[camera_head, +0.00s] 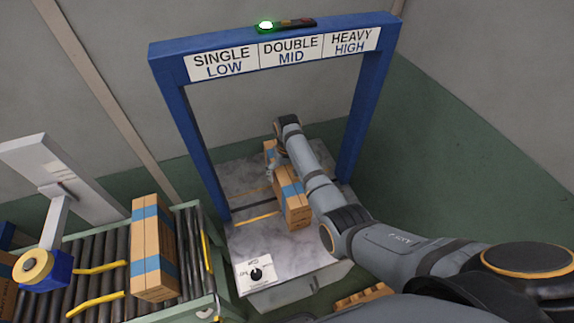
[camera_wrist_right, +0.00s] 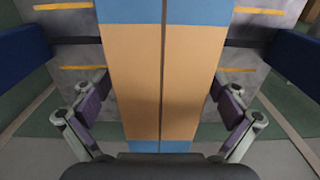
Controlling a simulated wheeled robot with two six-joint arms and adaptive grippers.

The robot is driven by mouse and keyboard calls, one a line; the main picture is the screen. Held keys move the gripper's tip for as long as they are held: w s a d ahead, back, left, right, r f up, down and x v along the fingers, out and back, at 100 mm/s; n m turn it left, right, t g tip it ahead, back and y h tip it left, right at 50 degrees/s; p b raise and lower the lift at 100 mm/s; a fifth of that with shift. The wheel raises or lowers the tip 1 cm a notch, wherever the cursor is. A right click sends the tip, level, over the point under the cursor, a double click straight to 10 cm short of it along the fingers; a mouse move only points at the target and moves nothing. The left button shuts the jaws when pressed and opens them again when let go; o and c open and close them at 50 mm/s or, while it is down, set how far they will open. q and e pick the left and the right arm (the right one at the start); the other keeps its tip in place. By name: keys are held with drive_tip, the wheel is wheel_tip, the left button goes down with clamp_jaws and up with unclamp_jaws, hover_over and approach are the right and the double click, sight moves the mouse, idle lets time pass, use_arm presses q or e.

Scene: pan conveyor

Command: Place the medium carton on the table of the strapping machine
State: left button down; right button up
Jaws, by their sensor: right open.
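A brown carton with blue bands (camera_head: 293,204) lies on the strapping machine's table (camera_head: 300,262), under the blue arch. It fills the middle of the right wrist view (camera_wrist_right: 140,75). My right gripper (camera_head: 272,172) is at this carton, partly hidden by my own arm. In the right wrist view its fingers (camera_wrist_right: 163,98) are open, one on each side of the carton, with a visible gap on both sides. My left gripper is not in view.
The blue arch (camera_head: 190,130) frames the table, and my right arm reaches in beside its right post. Another blue-banded carton (camera_head: 145,222) stands on the roller conveyor (camera_head: 104,252) at left. A knob panel (camera_head: 253,273) is at the table's near left corner.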

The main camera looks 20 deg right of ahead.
wheel_tip(320, 180, up, 10)
drive_tip(key=shift+b, duration=0.55)
drive_tip(key=shift+s, duration=0.1)
